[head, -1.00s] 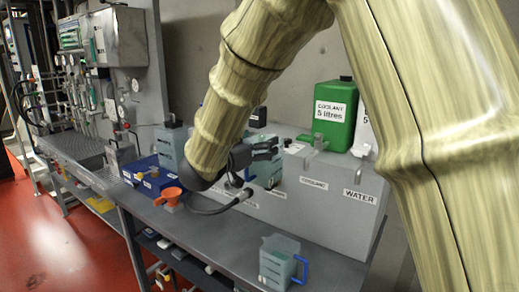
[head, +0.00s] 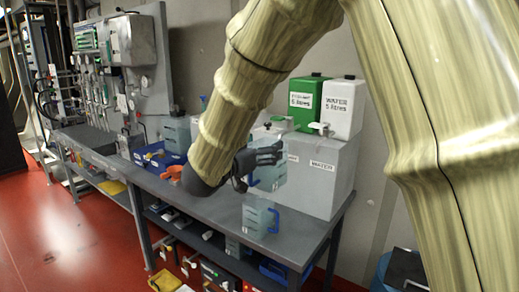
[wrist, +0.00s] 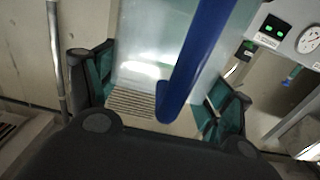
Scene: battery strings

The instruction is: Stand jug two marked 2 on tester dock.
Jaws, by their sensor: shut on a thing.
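My gripper (head: 262,158) is shut on a translucent pale-teal jug (head: 272,177) and holds it above the bench, in front of the large grey box. In the wrist view the jug body (wrist: 140,45) stands between my two fingers, with its blue handle (wrist: 190,60) across the near side. No number is readable on it. A second translucent jug with a blue handle (head: 257,217) stands upright on the bench, below and apart from the held one. I cannot pick out the tester dock for certain; in the wrist view a pale unit with green lights (wrist: 277,27) shows at upper right.
The grey bench (head: 210,207) has an orange funnel (head: 172,172) and a blue bin (head: 158,153) to the left. The grey box (head: 325,180) carries a green canister (head: 305,103) and a white water canister (head: 343,107). Red floor (head: 85,235) in front is clear.

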